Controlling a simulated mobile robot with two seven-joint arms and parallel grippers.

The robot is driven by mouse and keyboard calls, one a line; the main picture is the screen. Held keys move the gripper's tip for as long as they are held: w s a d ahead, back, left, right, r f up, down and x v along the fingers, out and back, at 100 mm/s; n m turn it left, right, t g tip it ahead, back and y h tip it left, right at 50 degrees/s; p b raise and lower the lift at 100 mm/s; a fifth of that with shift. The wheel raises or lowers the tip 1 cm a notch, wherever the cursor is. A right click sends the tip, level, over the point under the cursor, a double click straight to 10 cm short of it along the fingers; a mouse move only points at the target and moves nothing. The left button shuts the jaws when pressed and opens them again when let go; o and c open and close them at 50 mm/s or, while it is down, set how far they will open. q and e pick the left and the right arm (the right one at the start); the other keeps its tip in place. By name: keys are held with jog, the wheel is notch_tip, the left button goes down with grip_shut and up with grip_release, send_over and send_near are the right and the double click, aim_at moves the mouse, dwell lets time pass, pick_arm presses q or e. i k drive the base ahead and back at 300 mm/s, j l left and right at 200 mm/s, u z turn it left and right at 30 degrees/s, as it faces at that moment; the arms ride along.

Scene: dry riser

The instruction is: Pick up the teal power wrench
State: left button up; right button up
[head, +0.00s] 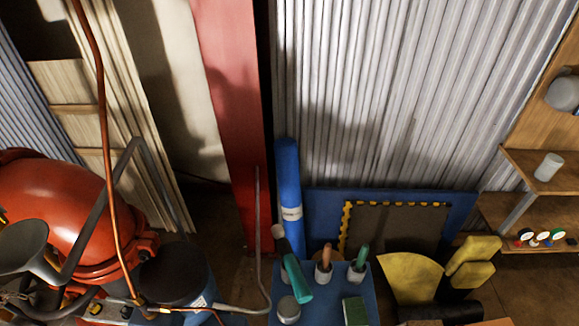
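Neither of my grippers shows in this view.
The caddy also holds a brown-handled tool (324,258), a green-handled tool (361,258) and a green block (356,311). A large red rounded machine (60,205) with hoses fills the left. Yellow gloves (472,262) lie at right, near wooden shelves (540,165).

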aim_at(303, 292)
jog(key=i+l+u, duration=0.15)
jog(key=l, duration=0.2)
jog(key=i+l+u, duration=0.1)
jog(key=l, duration=0.3)
jog(key=i+l+u, duration=0.15)
jog(key=l, duration=0.25)
jog(key=i+l+u, duration=0.1)
jog(key=i+l, duration=0.15)
jog(key=l, duration=0.15)
jog(key=i+l+u, duration=0.15)
jog(key=l, duration=0.25)
